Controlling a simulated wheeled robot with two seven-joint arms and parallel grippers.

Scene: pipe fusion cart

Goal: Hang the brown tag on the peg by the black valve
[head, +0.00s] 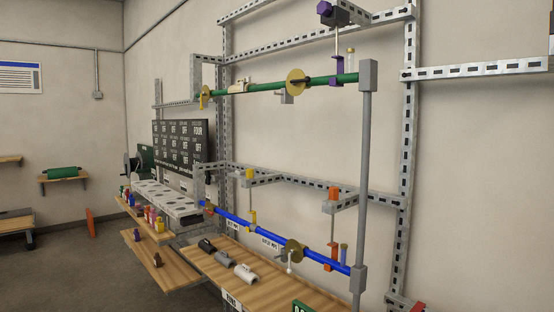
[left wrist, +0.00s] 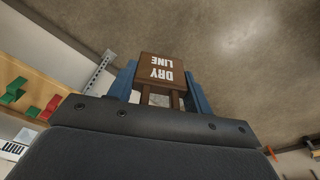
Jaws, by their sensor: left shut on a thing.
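In the left wrist view, the brown tag (left wrist: 161,66) carries white letters, DRY LINE, that appear upside down. My left gripper (left wrist: 161,86) is shut on it, with a blue finger at each side. The tag does not show in the head view, and neither do my grippers. I cannot pick out the black valve or its peg for certain. A black fitting (head: 207,245) lies on the wooden bench beside grey and white ones. A dark block with a purple end (head: 325,8) sits at the top of the frame.
A green pipe (head: 265,88) and a blue pipe (head: 265,235) run across the metal rack (head: 408,130), with brass discs on them. A grey upright post (head: 366,170) stands at their right end. The wooden bench (head: 225,275) lies below. Open floor (head: 75,265) is at left.

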